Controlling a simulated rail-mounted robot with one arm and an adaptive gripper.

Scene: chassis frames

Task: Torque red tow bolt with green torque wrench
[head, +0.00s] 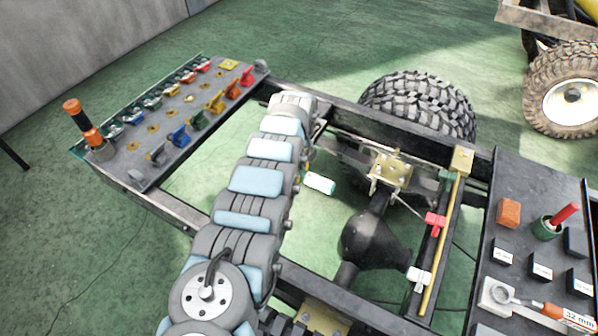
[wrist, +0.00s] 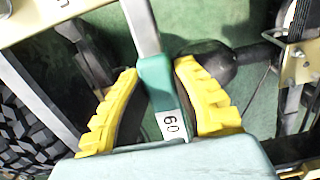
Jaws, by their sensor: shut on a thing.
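In the wrist view my gripper (wrist: 158,72) has yellow ribbed fingers shut around the green handle of the torque wrench (wrist: 155,92). The handle carries a white label reading 60. Its grey shaft runs up out of the top of the picture, so the wrench head is out of view. In the head view my own arm hides the gripper. A pale green and white piece (head: 320,183) shows beside the arm; I cannot tell if it is the wrench. A red fitting (head: 435,222) sits on the right frame rail; I cannot tell if it is the tow bolt.
A tool panel (head: 165,120) with several coloured tools lies at the left. A black tray (head: 515,180) at the right holds blocks, a red-handled piece in a green cup and an orange-marked wrench. The axle (head: 368,240), frame rails and tyre (head: 420,100) surround the arm.

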